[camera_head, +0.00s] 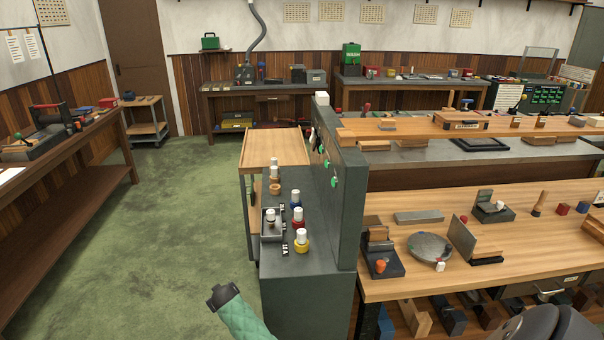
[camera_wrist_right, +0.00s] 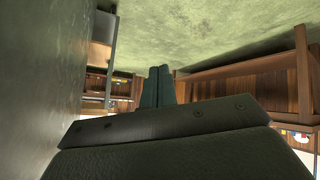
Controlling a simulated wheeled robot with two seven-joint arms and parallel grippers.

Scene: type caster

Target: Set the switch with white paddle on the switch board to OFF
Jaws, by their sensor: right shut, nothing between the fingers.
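I cannot make out a switch with a white paddle in either view. A dark grey upright panel (camera_head: 350,215) stands in the middle of the head view, seen nearly edge-on. Small green pieces (camera_head: 333,182) show on its left side, too small and slanted to read as switches. My right gripper (camera_wrist_right: 157,72) shows in the right wrist view, its two dark fingers together and empty. A grey surface (camera_wrist_right: 45,75) runs along the left of that view. My left gripper is not in view.
A grey cabinet (camera_head: 305,290) bears several white-capped bottles (camera_head: 298,218) left of the panel. A wooden bench (camera_head: 400,285) with tools, a round plate (camera_head: 428,247) and blocks stands on the right. Green floor (camera_head: 180,210) is clear on the left, beside another bench (camera_head: 75,150).

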